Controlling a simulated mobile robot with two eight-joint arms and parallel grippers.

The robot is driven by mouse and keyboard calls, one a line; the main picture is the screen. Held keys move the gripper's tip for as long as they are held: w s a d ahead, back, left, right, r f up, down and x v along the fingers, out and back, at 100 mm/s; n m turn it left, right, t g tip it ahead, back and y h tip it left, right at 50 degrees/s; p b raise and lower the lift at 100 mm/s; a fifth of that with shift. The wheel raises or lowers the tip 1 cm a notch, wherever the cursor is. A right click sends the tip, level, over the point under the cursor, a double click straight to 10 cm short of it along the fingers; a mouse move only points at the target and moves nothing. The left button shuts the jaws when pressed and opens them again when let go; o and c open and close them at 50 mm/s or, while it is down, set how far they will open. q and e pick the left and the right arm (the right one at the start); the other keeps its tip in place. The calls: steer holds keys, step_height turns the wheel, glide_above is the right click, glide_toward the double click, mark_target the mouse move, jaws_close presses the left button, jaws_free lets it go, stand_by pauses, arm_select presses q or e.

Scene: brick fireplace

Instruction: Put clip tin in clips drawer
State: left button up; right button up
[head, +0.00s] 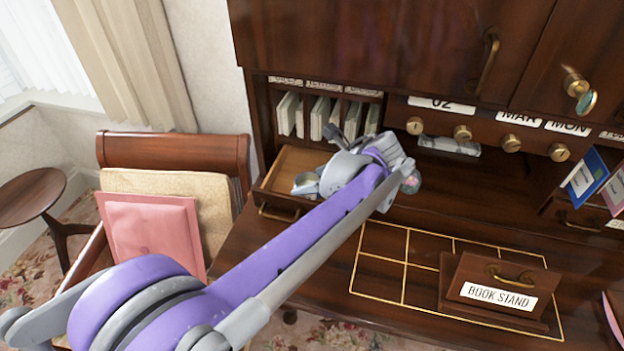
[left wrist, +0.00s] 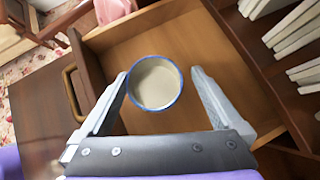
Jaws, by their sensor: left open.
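The clip tin (left wrist: 155,82), a round pale tin with a blue rim, is inside the open wooden drawer (left wrist: 205,32) in the left wrist view. I cannot tell whether the drawer bears a label. My right gripper is not in view.
Upright envelopes (head: 320,117) stand in slots behind the drawer. A book stand box (head: 500,290) sits on the desk at right, by a gold-lined grid (head: 382,258). Cabinet doors (head: 350,40) overhang above. A chair with a pink folder (head: 152,232) stands left.

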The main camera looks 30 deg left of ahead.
arm_select(q)
steer(key=v, duration=1.1)
steer(key=shift+d, duration=0.3)
steer(key=shift+r, duration=0.1)
